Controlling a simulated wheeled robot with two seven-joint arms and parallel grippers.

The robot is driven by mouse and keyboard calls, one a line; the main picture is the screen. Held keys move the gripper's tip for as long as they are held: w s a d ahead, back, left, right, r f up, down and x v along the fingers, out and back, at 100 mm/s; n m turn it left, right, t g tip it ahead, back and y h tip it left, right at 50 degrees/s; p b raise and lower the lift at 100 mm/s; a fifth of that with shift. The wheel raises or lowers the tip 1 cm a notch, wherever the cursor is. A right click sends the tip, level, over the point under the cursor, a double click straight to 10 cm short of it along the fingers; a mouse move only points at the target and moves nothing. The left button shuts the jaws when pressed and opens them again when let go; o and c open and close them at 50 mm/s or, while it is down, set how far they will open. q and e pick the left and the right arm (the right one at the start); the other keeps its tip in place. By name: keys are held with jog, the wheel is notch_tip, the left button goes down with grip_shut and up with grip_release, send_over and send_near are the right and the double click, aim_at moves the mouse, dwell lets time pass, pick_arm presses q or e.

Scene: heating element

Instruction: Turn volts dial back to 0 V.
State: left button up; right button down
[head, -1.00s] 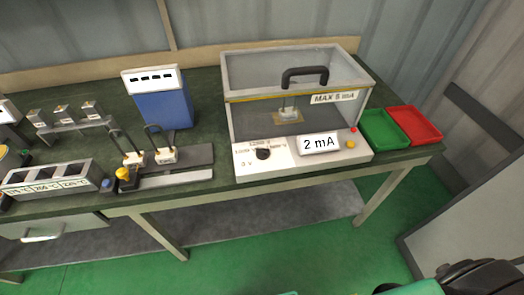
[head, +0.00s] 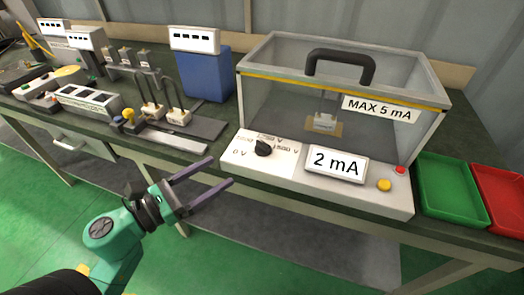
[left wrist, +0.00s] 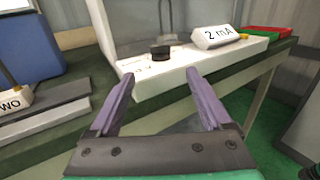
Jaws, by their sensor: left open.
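The black volts dial (head: 263,148) sits on the white front panel (head: 240,163) of the test box, with 0 V printed at its left and higher voltage marks above and to the right. Which mark its pointer faces is too small to tell. The dial (left wrist: 160,53) also shows in the left wrist view, ahead of the fingers. My left gripper (head: 222,170) is open and empty in front of the table edge, to the left of and short of the dial. It also shows in the left wrist view (left wrist: 165,92). My right gripper is not in view.
The display (head: 336,163) reads 2 mA, with a yellow button (head: 384,185) and a red one (head: 401,170) beside it. The clear lidded box (head: 290,88) rises behind the panel. Green (head: 452,190) and red (head: 503,195) trays lie right. A blue unit (head: 205,75) stands left.

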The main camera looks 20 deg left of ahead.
pick_arm(q)
jog(key=p, duration=0.1)
send_near(261, 146)
jog(key=shift+w+d+r, duration=0.25)
jog(key=shift+w, duration=0.25)
jog(key=p+x, duration=0.2)
jog(key=x, duration=0.4)
jog(key=shift+w+d+f, duration=0.2)
jog(key=shift+w, duration=0.1)
jog(key=shift+w+d+f, duration=0.1)
jog(key=shift+w+d, duration=0.05)
jog(key=shift+d, duration=0.05)
grip_shut()
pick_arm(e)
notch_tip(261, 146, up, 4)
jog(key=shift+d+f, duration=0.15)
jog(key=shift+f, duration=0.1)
